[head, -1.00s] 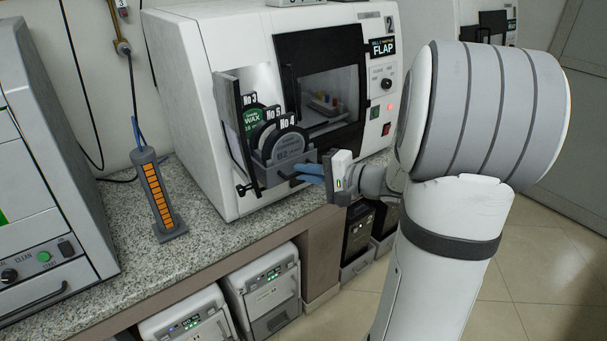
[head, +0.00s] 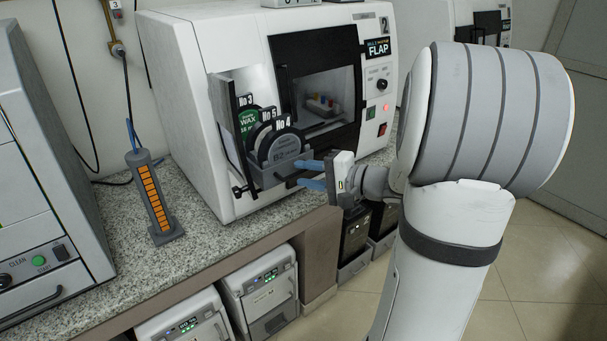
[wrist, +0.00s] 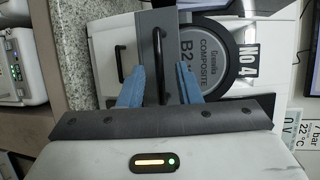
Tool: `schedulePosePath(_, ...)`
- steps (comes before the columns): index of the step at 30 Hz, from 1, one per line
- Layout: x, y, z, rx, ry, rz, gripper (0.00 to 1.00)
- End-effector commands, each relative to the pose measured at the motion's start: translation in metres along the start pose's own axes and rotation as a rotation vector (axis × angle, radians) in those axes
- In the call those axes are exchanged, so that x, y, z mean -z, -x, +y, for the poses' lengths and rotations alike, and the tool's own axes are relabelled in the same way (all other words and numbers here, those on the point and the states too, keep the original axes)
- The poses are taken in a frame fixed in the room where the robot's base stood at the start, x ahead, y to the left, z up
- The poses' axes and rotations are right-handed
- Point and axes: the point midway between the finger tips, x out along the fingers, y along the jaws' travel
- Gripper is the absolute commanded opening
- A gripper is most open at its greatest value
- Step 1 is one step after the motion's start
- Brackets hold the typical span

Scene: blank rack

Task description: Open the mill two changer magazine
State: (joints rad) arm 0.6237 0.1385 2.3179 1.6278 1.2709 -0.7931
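The mill two changer magazine (head: 266,178) is a grey holder with upright discs labelled No 3, No 5 and No 4. It sticks out of the front left opening of the white mill (head: 190,130) marked 2. The magazine's dark bar handle (wrist: 158,62) shows in the wrist view. My gripper (head: 311,174) is at the magazine's front, its blue fingers spread apart. In the wrist view my gripper (wrist: 160,86) has one finger on each side of the handle, with gaps visible. The No 4 disc (wrist: 213,45) reads Composite B2. The magazine's rear is hidden inside the mill.
A narrow door (head: 235,130) with a black handle stands open left of the magazine. A grey stand with orange bars (head: 155,200) is on the stone counter (head: 130,285). Another machine (head: 45,230) is at left. White units (head: 258,290) stand below the counter.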

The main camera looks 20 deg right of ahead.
Motion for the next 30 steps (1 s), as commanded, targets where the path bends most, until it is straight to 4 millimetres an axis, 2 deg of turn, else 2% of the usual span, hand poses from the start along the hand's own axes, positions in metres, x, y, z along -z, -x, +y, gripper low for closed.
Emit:
schedulePosePath(6, 0.001, 0.037, 0.001, 0.001, 0.0, 0.007, 0.31)
schedulePosePath(12, 0.001, 0.06, 0.001, 0.0, -0.001, 0.005, 0.31)
schedulePosePath(17, 0.0, 0.066, 0.001, -0.001, -0.001, 0.0, 0.31)
schedulePosePath(30, -0.001, 0.065, 0.001, -0.002, -0.001, -0.001, 0.31)
